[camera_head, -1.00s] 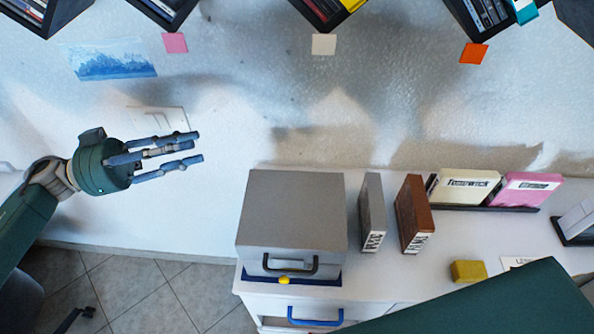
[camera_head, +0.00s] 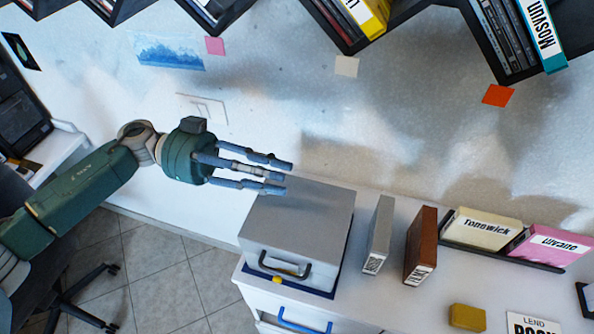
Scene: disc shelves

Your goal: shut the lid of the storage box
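The storage box (camera_head: 300,219) is a grey box with a dark handle (camera_head: 285,268) and a small yellow piece on its front. It stands on a dark blue base at the left end of the white counter. Its grey top looks flat and I see no gap or inside, so it looks shut from here. My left gripper (camera_head: 286,177) is open and empty, its fingers stretched to the right. Its fingertips overlap the box's back left corner in the picture; I cannot tell whether they touch it. My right gripper is not in view.
A grey case (camera_head: 379,234) and a brown case (camera_head: 420,245) stand right of the box. Cream (camera_head: 484,231) and pink (camera_head: 552,246) cases sit in a dark rack. A yellow block (camera_head: 467,317) lies in front. Shelves (camera_head: 345,25) hang above; a dark chair (camera_head: 75,296) is lower left.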

